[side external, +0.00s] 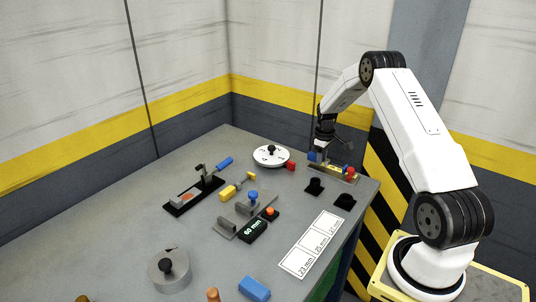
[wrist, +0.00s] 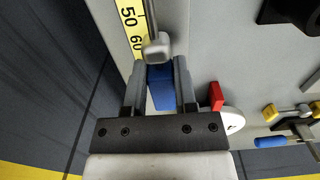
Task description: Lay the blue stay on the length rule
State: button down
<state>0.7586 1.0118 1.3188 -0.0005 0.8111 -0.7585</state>
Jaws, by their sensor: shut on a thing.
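My gripper (wrist: 160,75) points down and is shut on the blue stay (wrist: 160,88), which sits between its two fingers in the wrist view. The blue stay (side external: 313,156) also shows in the side view, at the left end of the length rule. The yellow length rule (wrist: 131,22) shows its 50 and 60 marks at the upper left of the wrist view, close to the stay. A grey rounded piece (wrist: 155,48) stands beside the rule and partly hides the stay's far end. Whether the stay touches the rule cannot be told.
A red block (side external: 291,166) and a white disc (side external: 270,155) lie left of the rule. Two black knobs (side external: 315,186) (side external: 344,201) stand in front of it. A blue block (side external: 254,288) lies at the front.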

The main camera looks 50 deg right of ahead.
jog(key=shift+f, duration=0.6)
jog(key=shift+c, duration=1.6)
grip_release()
jog(key=shift+r, duration=3.9)
